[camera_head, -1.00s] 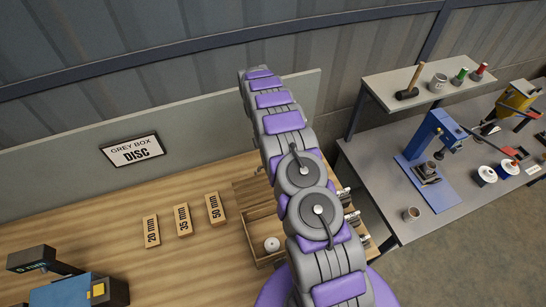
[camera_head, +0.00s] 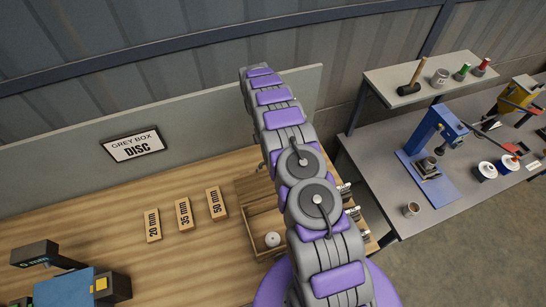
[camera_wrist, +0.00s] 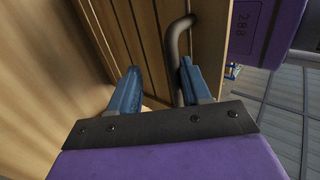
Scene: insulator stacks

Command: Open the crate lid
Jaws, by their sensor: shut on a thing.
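The wooden crate (camera_head: 254,229) stands on the bench in the head view, partly hidden behind my arm. A white round piece (camera_head: 272,239) shows inside its open front part. A slatted brown panel, apparently the lid (camera_head: 252,188), shows at the crate's back side; its angle is hard to tell. In the wrist view, the slatted lid (camera_wrist: 137,32) fills the upper middle, with a bent grey-brown handle (camera_wrist: 175,42). My gripper (camera_wrist: 160,82) has blue fingers on either side of the handle and is shut on it; the handle lies close to the right finger. The gripper is hidden in the head view.
Number blocks marked 20, 35 and 50 mm (camera_head: 184,214) lie left of the crate. A grey bench (camera_head: 385,200) with a blue press (camera_head: 430,150) stands to the right.

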